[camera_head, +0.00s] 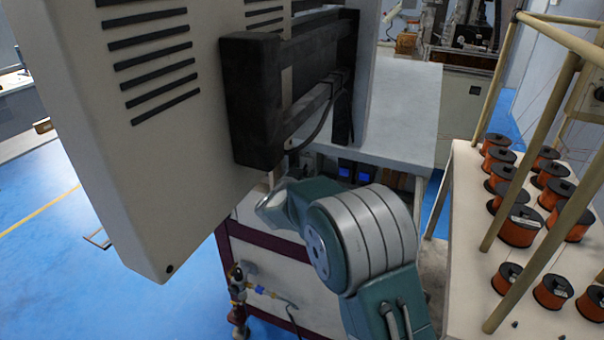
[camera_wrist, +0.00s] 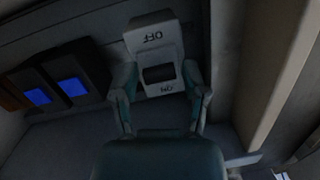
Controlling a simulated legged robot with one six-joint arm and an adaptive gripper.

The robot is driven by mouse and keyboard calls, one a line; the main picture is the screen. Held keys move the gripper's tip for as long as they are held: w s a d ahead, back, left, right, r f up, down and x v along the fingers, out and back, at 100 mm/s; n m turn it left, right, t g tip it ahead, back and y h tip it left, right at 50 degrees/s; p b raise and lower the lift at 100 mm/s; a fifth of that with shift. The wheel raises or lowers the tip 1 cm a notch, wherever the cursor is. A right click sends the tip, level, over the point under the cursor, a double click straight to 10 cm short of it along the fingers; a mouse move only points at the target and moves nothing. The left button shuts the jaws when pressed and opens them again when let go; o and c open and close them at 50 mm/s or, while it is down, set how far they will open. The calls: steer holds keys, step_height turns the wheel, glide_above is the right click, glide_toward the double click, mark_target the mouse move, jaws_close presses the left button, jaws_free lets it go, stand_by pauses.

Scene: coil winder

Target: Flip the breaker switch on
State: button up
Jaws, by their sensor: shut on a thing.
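The breaker switch (camera_wrist: 156,50) is a pale block in the wrist view, with OFF lettered at its top and ON at its lower end, both upside down. A dark toggle (camera_wrist: 159,73) sits in its middle. My gripper (camera_wrist: 160,92) has one finger on each side of the breaker's lower part, near the ON end, and appears closed on the breaker body. In the head view the switch and my fingertips are hidden behind the machine and my own arm.
Two dark units with blue screens (camera_wrist: 72,88) sit left of the breaker; they also show in the head view (camera_head: 366,174). A large vented panel (camera_head: 150,110) hangs close at left. A rack table (camera_head: 465,265) with several orange wire spools (camera_head: 520,226) stands right.

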steer(key=shift+r+g+y, duration=0.2)
steer(key=shift+r+g, duration=0.05)
steer(key=shift+g, duration=0.4)
steer(key=shift+r+g+y, duration=0.2)
steer(key=shift+r+g, duration=0.05)
steer(key=shift+g, duration=0.4)
steer(key=o, duration=1.2)
steer(key=shift+w+a, duration=0.1)
steer(key=shift+c, duration=0.2)
steer(key=v, duration=0.7)
steer(key=shift+a, duration=0.1)
